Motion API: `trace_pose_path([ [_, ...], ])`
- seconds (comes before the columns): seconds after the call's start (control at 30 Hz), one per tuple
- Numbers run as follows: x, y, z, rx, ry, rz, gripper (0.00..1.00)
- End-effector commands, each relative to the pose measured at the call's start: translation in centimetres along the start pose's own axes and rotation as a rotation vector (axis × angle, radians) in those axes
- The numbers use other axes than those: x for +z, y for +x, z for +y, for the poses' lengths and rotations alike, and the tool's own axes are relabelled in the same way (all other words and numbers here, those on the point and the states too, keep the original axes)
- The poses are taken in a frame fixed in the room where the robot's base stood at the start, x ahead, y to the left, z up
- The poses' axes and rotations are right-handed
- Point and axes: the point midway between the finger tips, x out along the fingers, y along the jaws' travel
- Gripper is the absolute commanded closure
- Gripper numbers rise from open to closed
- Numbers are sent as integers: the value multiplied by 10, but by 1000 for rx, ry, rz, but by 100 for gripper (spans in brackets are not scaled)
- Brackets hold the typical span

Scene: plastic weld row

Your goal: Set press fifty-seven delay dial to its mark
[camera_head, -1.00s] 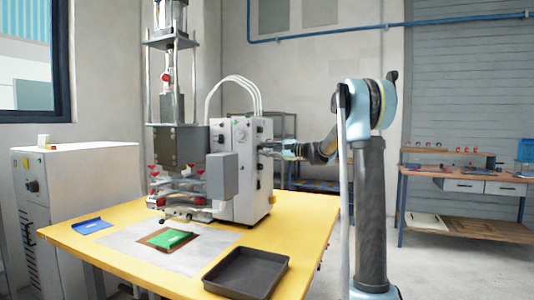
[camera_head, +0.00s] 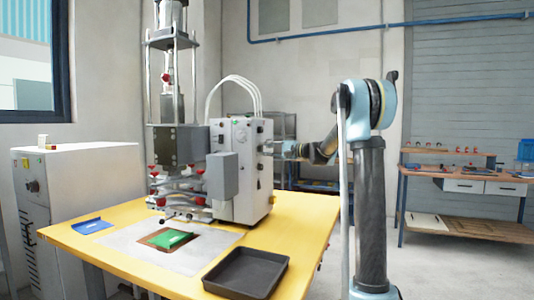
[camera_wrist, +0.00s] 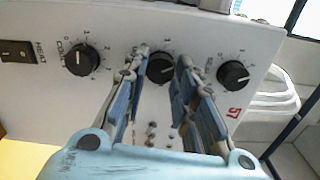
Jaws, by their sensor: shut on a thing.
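The press control box (camera_head: 232,135) stands on the yellow table, and my gripper (camera_head: 277,149) reaches its right side face. In the wrist view that white panel carries a row of three black dials and a red "57". My gripper (camera_wrist: 163,57) has its blue fingers on both sides of the middle dial (camera_wrist: 160,69) and is shut on it. The left finger hides the label beside this dial. The left dial (camera_wrist: 81,60) and right dial (camera_wrist: 232,74) are free. The labels and the target mark are too blurred or hidden to read surely.
A dark switch (camera_wrist: 17,51) sits left of the dials. In the head view a black tray (camera_head: 247,272) and a green piece (camera_head: 168,239) lie on the yellow table (camera_head: 300,215). A workbench (camera_head: 465,180) stands at the right.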

Motion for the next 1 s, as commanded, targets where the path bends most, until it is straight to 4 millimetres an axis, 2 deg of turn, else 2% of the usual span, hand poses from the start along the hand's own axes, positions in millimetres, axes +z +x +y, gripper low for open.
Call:
trace_pose_path([
  [0.17,0,-2,4,7,-3,2,98],
  [0.2,0,-2,4,7,-3,2,65],
  [0.27,0,-2,4,7,-3,2,55],
  [0.43,-1,-4,4,7,-2,3,54],
  [0.57,-1,-16,3,6,-2,3,53],
  [1.0,0,-94,1,1,0,3,53],
])
